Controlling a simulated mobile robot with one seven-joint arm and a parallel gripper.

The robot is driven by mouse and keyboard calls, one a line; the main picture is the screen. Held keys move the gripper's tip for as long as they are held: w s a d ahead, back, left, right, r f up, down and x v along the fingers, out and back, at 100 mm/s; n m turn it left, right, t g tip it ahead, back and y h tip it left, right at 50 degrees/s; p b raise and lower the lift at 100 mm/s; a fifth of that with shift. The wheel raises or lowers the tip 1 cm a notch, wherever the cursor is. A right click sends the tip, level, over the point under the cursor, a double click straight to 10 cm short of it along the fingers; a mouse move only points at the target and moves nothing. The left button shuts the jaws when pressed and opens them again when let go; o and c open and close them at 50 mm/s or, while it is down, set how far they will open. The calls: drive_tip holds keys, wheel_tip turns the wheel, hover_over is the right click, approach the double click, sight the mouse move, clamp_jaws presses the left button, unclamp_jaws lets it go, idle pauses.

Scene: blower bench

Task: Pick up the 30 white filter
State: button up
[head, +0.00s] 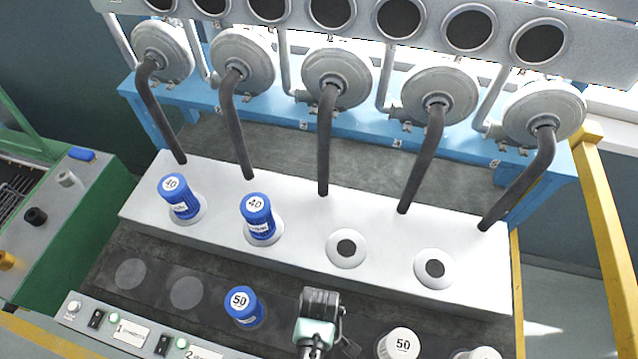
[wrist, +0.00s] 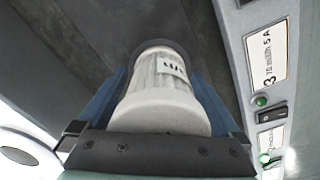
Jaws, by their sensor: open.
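A white filter (wrist: 162,95) stands between the fingers of my gripper in the wrist view. Dark print shows on it, but I cannot read the number. My gripper (head: 320,300) is over the dark bench strip in the head view and hides this filter there. Its blue fingers are open, one on each side of the filter; I cannot tell whether they touch it. Another white filter, marked 50 (head: 399,344), stands to the right of my gripper. A further white filter (head: 478,353) is cut off at the bottom edge, its number unreadable.
A blue filter marked 50 (head: 244,307) stands left of my gripper. Two blue filters marked 40 (head: 180,197) (head: 260,218) stand on the white raised block (head: 300,240), which has two empty round seats at right. Dark hoses hang above. A switch panel (head: 130,332) runs along the front.

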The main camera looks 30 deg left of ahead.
drive_tip(key=c, duration=1.3)
drive_tip(key=shift+c, duration=0.2)
drive_tip(key=shift+r, duration=0.1)
